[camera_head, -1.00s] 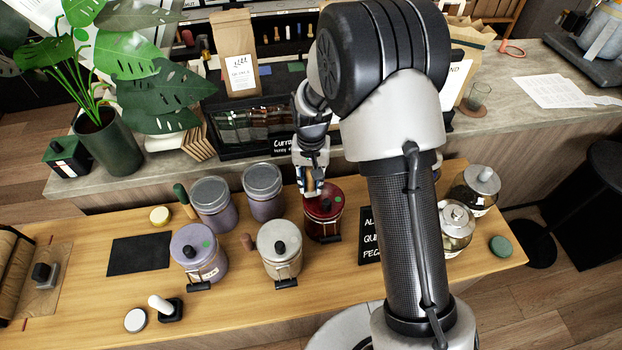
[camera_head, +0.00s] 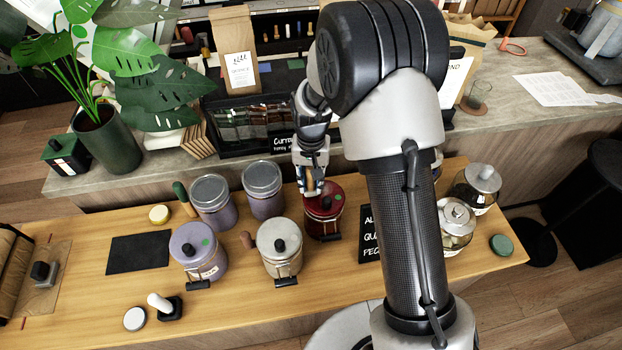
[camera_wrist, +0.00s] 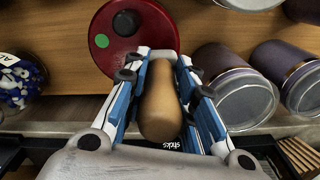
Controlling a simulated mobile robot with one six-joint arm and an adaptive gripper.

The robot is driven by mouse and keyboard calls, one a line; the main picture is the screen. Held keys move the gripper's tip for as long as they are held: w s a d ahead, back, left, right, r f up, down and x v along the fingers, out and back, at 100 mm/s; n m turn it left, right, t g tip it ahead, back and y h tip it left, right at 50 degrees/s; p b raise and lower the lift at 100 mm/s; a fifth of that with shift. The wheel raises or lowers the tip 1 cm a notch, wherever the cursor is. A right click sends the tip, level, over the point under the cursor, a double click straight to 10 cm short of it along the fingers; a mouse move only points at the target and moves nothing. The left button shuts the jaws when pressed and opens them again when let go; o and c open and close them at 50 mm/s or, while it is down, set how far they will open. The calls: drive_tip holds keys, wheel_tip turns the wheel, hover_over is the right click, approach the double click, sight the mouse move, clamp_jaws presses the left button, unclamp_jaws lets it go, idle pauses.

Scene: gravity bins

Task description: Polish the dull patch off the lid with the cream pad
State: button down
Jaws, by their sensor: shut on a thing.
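My gripper (camera_wrist: 158,100) is shut on a tan rounded handle (camera_wrist: 160,105). In the head view, my gripper (camera_head: 313,190) is at the left back edge of a red jar (camera_head: 325,222). The red lid (camera_wrist: 103,58) has a green dot and a dark knob; it is just beyond the fingertips in the wrist view. I cannot tell whether the held thing touches the lid, and I make out no dull patch.
A grey-lidded jar (camera_head: 279,250), a purple jar (camera_head: 199,252) and two purple tins stand left of the red jar. A black sign (camera_head: 369,240) and glass jars (camera_head: 456,222) are on the right.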

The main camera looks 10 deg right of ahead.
drive_tip(key=shift+f, duration=0.15)
drive_tip(key=shift+d, duration=0.1)
drive_tip(key=shift+d, duration=1.4)
drive_tip(key=shift+d, duration=1.5)
drive_tip(key=shift+a, duration=0.1)
drive_tip(key=shift+a, duration=1.45)
